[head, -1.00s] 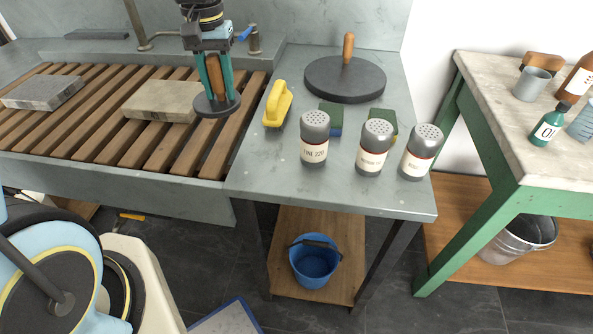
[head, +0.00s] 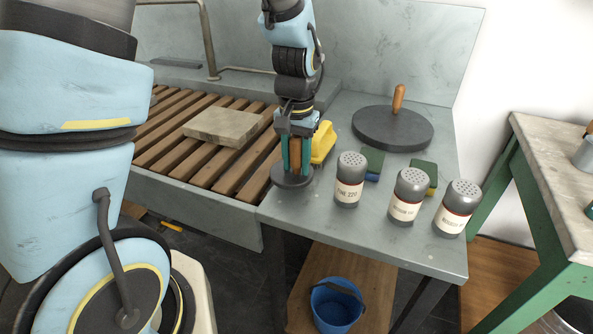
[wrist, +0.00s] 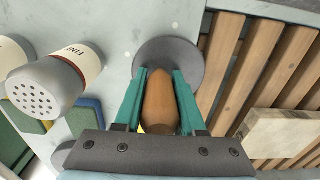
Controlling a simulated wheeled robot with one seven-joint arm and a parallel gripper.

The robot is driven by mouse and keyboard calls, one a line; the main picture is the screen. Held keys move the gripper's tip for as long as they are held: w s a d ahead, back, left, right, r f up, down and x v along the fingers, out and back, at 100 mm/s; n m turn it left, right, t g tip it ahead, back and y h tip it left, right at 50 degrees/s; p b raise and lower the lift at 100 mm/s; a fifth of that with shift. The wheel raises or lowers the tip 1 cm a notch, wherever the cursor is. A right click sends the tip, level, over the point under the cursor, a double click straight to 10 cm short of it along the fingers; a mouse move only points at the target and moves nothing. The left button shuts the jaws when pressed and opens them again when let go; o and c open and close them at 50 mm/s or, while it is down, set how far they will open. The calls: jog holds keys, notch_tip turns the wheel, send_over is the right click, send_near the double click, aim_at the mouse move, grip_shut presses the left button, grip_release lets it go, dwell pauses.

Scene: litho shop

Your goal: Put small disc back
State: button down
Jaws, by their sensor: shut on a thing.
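The small disc (head: 291,179) is a dark grey round plate with an upright wooden handle (wrist: 160,103). My gripper (head: 295,155) is shut on the handle, with a teal finger on each side of it. In the head view the disc is at the front left corner of the grey side table (head: 390,247), beside the slatted rack. In the wrist view the disc (wrist: 168,62) lies beyond the fingertips over the table and the edge of the slats. I cannot tell whether it touches the table. A larger disc (head: 385,132) with a wooden handle lies at the table's back.
Shakers (head: 349,180) stand along the table's front, right of my gripper. A yellow-handled brush (head: 323,142) is close behind the small disc. Green-and-blue blocks (head: 372,163) lie behind the shakers. A stone slab (head: 222,127) rests on the slatted rack (head: 180,140).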

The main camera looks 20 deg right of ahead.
aim_at(296, 172)
jog(key=shift+f, duration=1.45)
jog(key=shift+f, duration=0.2)
jog(key=c, duration=0.5)
grip_release()
notch_tip(296, 172, up, 12)
jog(key=shift+r+b, duration=0.2)
jog(key=shift+b, duration=0.15)
jog(key=w+a+f+n, duration=0.1)
jog(key=a+n, duration=0.2)
jog(key=a, duration=1)
jog(key=w+a+f+n+t, duration=0.1)
jog(key=a+n, duration=0.3)
jog(key=a, duration=0.9)
jog(key=shift+f+t, duration=0.3)
jog(key=shift+f, duration=0.4)
jog(key=shift+w, duration=0.1)
